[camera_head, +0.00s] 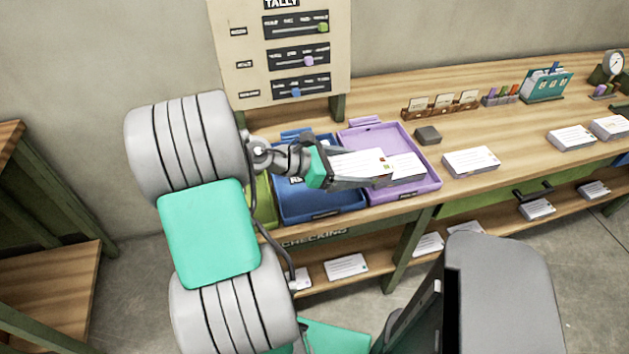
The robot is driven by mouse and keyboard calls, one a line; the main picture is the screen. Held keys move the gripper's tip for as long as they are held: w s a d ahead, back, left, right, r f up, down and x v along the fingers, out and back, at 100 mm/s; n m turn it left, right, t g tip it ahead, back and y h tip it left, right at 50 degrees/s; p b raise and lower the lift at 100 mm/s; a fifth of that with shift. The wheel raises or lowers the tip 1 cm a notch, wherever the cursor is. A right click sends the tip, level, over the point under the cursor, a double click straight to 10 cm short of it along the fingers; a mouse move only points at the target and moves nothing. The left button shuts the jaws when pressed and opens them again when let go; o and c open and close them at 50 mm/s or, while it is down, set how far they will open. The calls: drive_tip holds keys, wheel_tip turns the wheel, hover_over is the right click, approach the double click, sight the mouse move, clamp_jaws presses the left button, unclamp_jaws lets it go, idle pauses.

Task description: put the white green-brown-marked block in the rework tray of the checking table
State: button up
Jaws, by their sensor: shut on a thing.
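My gripper (352,172) is shut on a white block (358,162) that has small green and brownish-red marks near its right end. It holds the block above the border between the blue tray (322,206) and the purple tray (375,137) on the checking table (390,211). The blue tray carries a label that begins with R, the rest hidden by my gripper. Another white block (406,168) is in the purple tray, close to the held block in the picture. The gap between the held block and the trays cannot be judged.
A green tray (263,203) stands left of the blue one, mostly behind my arm. A dark small block (428,135) and a white block (471,161) lie right of the purple tray. A tally board (290,45) stands behind. More white blocks lie on the shelf below (346,266).

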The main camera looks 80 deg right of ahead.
drive_tip(key=w, duration=0.1)
drive_tip(key=w+d+f, duration=0.1)
drive_tip(key=w, duration=0.1)
drive_tip(key=w+f, duration=0.1)
drive_tip(key=w, duration=0.1)
drive_tip(key=shift+w+d+f, duration=0.15)
drive_tip(key=shift+d+f, duration=0.1)
drive_tip(key=shift+d, duration=0.1)
hover_over(316, 192)
drive_tip(key=f, duration=0.5)
drive_tip(key=shift+s+f+b, duration=0.2)
drive_tip(key=shift+b, duration=0.1)
wheel_tip(316, 192, down, 3)
drive_tip(key=shift+w+f, duration=0.15)
drive_tip(key=shift+f, duration=0.6)
drive_tip(key=o, duration=1.7)
drive_tip(key=shift+c, duration=0.2)
